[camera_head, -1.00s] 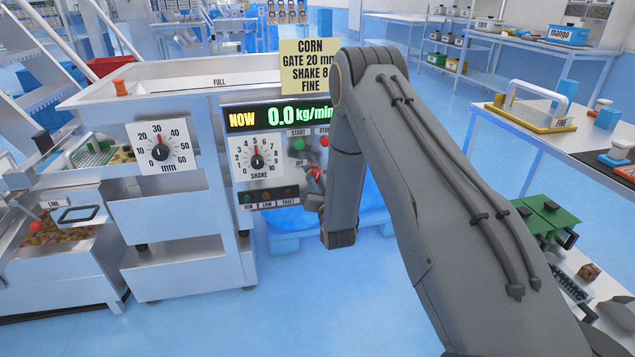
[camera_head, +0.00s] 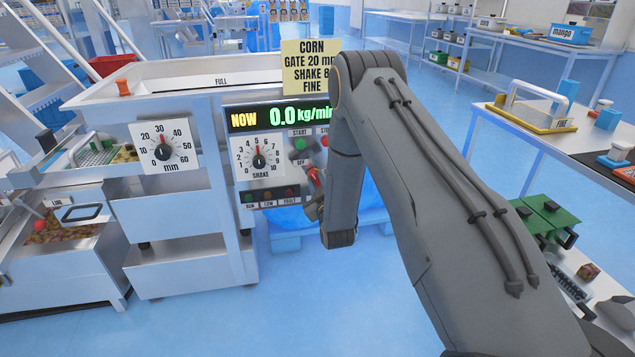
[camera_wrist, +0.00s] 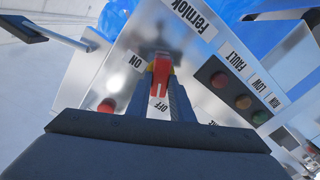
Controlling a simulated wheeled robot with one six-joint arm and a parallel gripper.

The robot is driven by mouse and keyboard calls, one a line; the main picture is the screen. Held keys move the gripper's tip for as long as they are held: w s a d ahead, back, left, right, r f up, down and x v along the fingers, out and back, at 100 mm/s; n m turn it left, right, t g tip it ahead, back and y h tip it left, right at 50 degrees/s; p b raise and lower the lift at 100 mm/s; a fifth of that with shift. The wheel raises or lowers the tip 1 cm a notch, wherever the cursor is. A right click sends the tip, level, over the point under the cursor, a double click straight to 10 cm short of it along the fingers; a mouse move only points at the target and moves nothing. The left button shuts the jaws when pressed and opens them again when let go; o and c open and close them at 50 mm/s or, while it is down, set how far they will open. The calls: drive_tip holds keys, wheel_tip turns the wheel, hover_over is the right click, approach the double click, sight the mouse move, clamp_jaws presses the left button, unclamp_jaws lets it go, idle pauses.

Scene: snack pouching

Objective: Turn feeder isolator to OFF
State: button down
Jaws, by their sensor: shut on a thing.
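The feeder isolator has a red handle (camera_wrist: 161,72) on the metal panel, with an ON label to its left and an OFF label below it in the wrist view. The red handle's end lies close to the OFF label. My gripper (camera_wrist: 160,88) is shut on the handle, one finger on each side. My gripper (camera_head: 313,207) is mostly hidden there by my arm. The ON label is hidden in that view.
Left of the isolator are the shake dial (camera_head: 260,161) and the gate dial (camera_head: 164,152). A green start button (camera_head: 300,144) sits above. Indicator lamps (camera_head: 267,196) sit below and look unlit. The display (camera_head: 277,117) reads 0.0 kg/min. A worktable (camera_head: 585,150) stands at right.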

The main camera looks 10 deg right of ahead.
drive_tip(key=shift+n, duration=0.7)
drive_tip(key=c, duration=1.6)
unclamp_jaws()
drive_tip(key=shift+o, duration=0.2)
drive_tip(key=shift+s, duration=0.15)
drive_tip(key=s, duration=0.7)
drive_tip(key=shift+s, duration=0.3)
